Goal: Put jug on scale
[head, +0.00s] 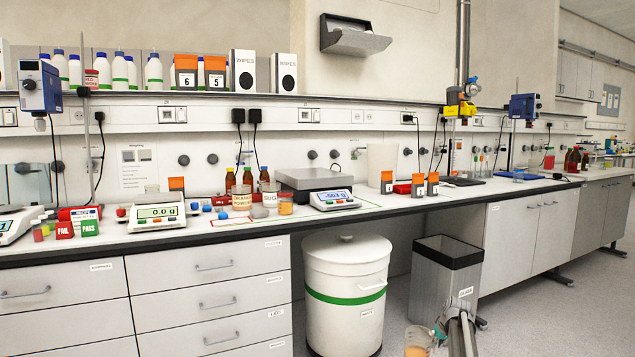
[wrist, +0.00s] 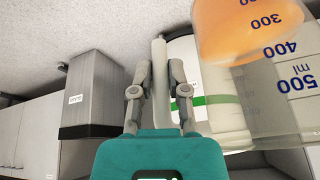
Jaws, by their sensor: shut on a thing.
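The jug (head: 416,338) is clear and holds orange liquid. In the head view it is low at the bottom edge, in front of the bench. In the wrist view the jug (wrist: 285,85), with blue ml marks, fills the upper right and is partly cut off. My gripper (wrist: 159,72) is shut on its pale upright handle; it also shows in the head view (head: 440,328). A scale with a grey platform (head: 313,179) and a display unit (head: 334,199) stands on the bench. A smaller scale (head: 157,214) reading 0.0 g is left of it.
Bottles and beakers (head: 245,190) crowd the bench left of the grey platform, whose top looks bare. A white bin (head: 346,270) and a grey waste bin (head: 445,275) stand on the floor near the jug. A loaded shelf (head: 200,97) runs above.

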